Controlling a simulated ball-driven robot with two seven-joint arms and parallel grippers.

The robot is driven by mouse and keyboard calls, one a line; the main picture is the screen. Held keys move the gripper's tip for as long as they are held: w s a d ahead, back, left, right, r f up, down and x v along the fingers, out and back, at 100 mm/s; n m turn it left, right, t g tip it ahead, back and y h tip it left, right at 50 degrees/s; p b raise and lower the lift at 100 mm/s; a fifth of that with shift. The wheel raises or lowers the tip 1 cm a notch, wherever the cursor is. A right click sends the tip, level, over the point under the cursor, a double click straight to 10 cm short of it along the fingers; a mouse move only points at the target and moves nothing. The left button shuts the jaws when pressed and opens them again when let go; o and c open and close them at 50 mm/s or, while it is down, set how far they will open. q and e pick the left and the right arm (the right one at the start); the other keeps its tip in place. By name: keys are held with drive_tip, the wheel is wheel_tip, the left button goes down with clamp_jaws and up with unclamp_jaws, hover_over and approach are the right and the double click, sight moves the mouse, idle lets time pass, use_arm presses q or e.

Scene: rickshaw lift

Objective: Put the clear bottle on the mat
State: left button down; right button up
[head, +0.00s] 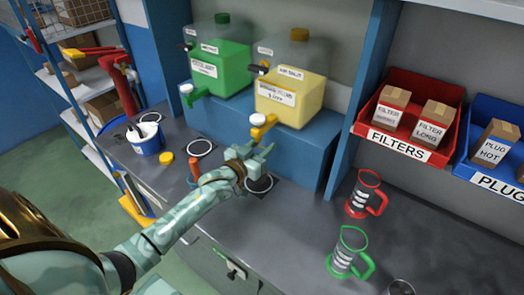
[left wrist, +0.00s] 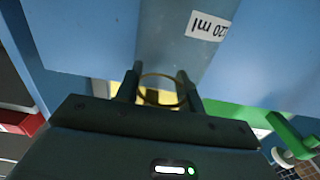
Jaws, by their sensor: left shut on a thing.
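My left gripper (head: 258,152) is over the counter, in front of the blue stand and below the yellow tap. In the left wrist view its fingers (left wrist: 158,88) are shut on a thin-walled, ring-shaped thing (left wrist: 160,76) with a yellowish-brown edge. I cannot tell whether this is the clear bottle; the head view hides it behind the hand. A dark square mat with a pale ring (head: 258,186) lies just below the gripper. Another ringed dark mat (head: 203,148) lies to its left. No clear bottle shows plainly elsewhere. My right gripper is not in view.
The blue stand (head: 290,150) carries a green-filled tank (head: 222,70) and a yellow-filled tank (head: 290,95), with taps jutting forward. A red-handled jug (head: 362,193) and a green-handled jug (head: 347,250) stand right. A white-and-blue tub (head: 147,138) and yellow cap (head: 166,158) are left.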

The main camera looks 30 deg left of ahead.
use_arm(q)
drive_tip(key=shift+f, duration=0.55)
drive_tip(key=shift+f, duration=0.15)
drive_tip(key=c, duration=0.9)
unclamp_jaws()
